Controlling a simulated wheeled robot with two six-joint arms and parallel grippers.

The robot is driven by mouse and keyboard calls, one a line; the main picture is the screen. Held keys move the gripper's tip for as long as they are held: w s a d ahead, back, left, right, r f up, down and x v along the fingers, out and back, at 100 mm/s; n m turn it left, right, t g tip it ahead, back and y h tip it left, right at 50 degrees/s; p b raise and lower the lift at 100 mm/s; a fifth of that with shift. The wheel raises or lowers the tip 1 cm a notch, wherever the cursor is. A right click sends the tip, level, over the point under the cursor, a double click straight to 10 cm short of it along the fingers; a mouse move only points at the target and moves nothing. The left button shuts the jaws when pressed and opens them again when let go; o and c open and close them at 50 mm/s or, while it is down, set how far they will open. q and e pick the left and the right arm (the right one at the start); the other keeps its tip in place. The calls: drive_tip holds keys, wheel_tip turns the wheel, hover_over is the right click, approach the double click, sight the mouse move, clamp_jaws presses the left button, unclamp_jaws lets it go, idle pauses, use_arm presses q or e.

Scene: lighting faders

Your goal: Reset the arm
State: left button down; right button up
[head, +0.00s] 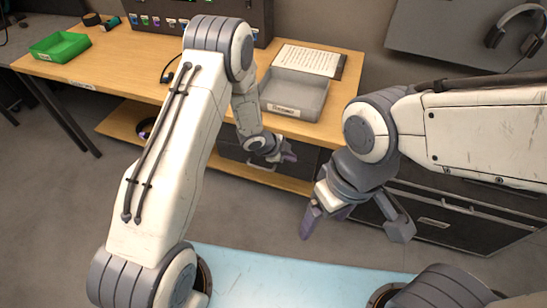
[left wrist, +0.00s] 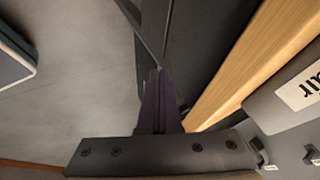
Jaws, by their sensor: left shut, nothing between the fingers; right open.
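My left arm (head: 170,150) reaches forward from the lower left in the head view. Its gripper (head: 286,154) is shut and empty, in front of the desk's front edge and below the grey tray. In the left wrist view the two dark purple fingers (left wrist: 158,100) lie together with nothing between them. My right arm (head: 480,130) comes in from the right. Its gripper (head: 355,226) is open and empty, fingers pointing down over the floor, apart from any object.
The wooden desk (head: 130,78) holds a green tray (head: 60,46), a grey labelled tray (head: 292,92), a printed sheet (head: 308,60) and a dark console (head: 260,18). Dark drawers (head: 440,222) stand at the right. Headphones (head: 515,22) hang on a grey panel. Open floor (head: 60,200) lies at the left.

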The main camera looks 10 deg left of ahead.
use_arm(q)
drive_tip(key=v, duration=0.7)
drive_tip(key=shift+a, duration=0.35)
drive_tip(key=shift+s+f, duration=0.1)
drive_tip(key=s+d+r+n+y+p, duration=0.1)
drive_tip(key=s+r+n+y, duration=0.35)
drive_tip(key=r, duration=0.85)
drive_tip(key=s+r+n+g, duration=0.2)
drive_tip(key=s+r+n, duration=0.1)
drive_tip(key=s, duration=0.9)
drive_tip(key=s+d+r+n+g, duration=0.1)
drive_tip(key=s+r+n, duration=0.3)
drive_tip(key=s, duration=0.9)
wheel_tip(320, 180, up, 2)
drive_tip(key=shift+s+d+r+g+p, duration=0.1)
drive_tip(key=shift+s+d+g+p, duration=0.2)
drive_tip(key=shift+g, duration=0.6)
